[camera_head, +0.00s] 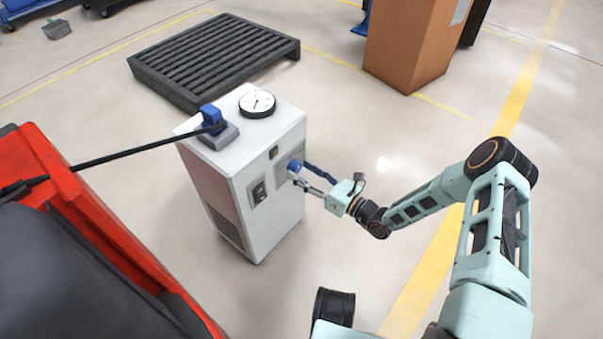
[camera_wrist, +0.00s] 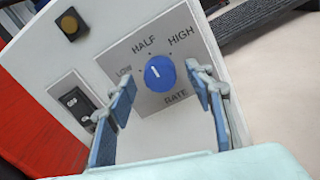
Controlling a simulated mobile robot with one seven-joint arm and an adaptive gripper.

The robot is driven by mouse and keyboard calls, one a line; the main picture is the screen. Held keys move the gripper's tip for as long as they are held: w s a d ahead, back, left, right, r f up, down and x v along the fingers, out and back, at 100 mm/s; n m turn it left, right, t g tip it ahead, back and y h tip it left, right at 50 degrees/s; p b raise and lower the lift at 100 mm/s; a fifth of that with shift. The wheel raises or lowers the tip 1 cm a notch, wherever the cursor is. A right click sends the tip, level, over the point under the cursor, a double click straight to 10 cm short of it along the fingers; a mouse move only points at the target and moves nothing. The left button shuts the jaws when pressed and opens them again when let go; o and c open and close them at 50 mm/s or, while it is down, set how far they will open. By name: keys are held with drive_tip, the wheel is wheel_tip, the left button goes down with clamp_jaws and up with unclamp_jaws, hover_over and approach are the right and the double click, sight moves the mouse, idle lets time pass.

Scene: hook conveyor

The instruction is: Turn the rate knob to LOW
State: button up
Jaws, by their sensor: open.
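The rate knob (camera_wrist: 160,73) is a round blue dial on a grey plate (camera_wrist: 184,101) marked LOW, HALF, HIGH and RATE. A short white mark sits on the knob's upper-left part; I cannot tell exactly which label it points at. In the head view the knob (camera_head: 294,165) is on the front of a white cabinet (camera_head: 284,225), partly hidden by my fingers. My gripper (camera_wrist: 162,78) is open, with one blue-padded finger to each side of the knob. A gap shows between each finger and the knob in the wrist view, and it appears untouched.
A black rocker switch (camera_wrist: 76,103) and an amber button (camera_wrist: 69,24) are left of the plate. A gauge (camera_head: 257,104) and a blue fitting with a black rod (camera_head: 150,149) top the cabinet. A red machine (camera_head: 110,235) stands left, a dark pallet (camera_head: 215,55) behind.

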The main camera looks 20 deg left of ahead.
drive_tip(key=shift+w+a, duration=0.15)
drive_tip(key=shift+a, duration=0.2)
drive_tip(key=shift+c, duration=0.4)
drive_tip(key=c, duration=1.1)
drive_tip(key=shift+n, duration=0.3)
drive_tip(key=n+p, duration=0.2)
drive_tip(key=n, duration=0.3)
drive_tip(key=shift+r, duration=0.1)
drive_tip(key=n+p, duration=0.2)
drive_tip(key=n, duration=0.2)
drive_tip(key=shift+n+p, duration=0.35)
drive_tip(key=shift+n, duration=1.05)
